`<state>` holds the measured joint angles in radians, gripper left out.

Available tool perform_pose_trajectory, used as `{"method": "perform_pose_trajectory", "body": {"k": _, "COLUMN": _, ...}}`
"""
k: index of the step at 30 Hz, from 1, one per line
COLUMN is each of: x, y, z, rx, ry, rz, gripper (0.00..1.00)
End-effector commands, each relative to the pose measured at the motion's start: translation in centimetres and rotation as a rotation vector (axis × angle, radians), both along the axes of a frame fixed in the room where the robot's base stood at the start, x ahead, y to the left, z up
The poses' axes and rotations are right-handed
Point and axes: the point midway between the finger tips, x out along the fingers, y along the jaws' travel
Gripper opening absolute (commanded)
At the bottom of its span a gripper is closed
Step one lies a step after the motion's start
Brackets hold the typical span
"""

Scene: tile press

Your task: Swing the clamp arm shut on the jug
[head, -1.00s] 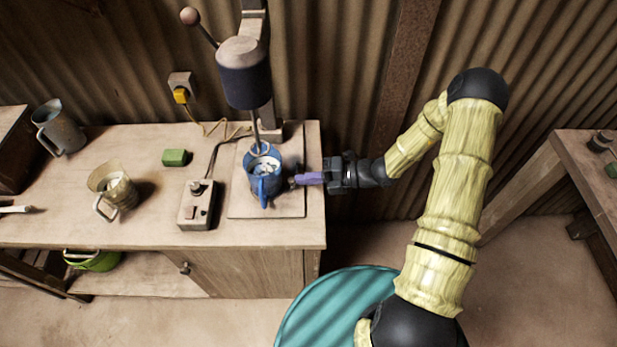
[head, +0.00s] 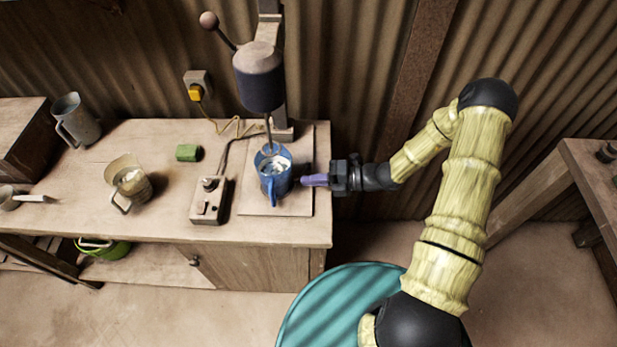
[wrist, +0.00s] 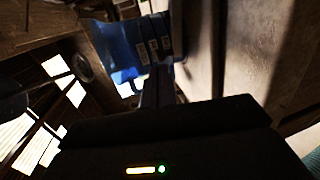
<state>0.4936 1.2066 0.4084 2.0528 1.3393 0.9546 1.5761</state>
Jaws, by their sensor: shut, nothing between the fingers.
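The blue jug (head: 282,187) stands upright on the pale base board of the press, its handle toward the front and pale contents inside. A thin rod from the press reaches down into it. My gripper (head: 303,180) is shut and empty, pointing left at the jug's right side; I cannot tell whether it touches. In the wrist view the shut purple fingers (wrist: 158,88) lie close below the blue jug (wrist: 117,45), which has white marks on its side. I cannot clearly make out the clamp arm in either view; it may be hidden by the jug or fingers.
The press (head: 260,78) with its ball-ended lever stands behind the jug. A teal round top (head: 320,310) is in front.

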Motion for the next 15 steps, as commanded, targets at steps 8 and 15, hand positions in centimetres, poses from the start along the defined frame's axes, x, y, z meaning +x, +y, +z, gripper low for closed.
{"method": "perform_pose_trajectory", "body": {"k": 8, "x": -1.2, "y": -4.3, "z": 0.8, "rx": -0.002, "ry": -0.001, "rz": -0.002, "gripper": 0.00}}
{"method": "perform_pose_trajectory", "body": {"k": 15, "x": -2.6, "y": -8.3, "z": 1.8, "rx": -0.003, "ry": -0.002, "rz": 0.000, "gripper": 0.00}}
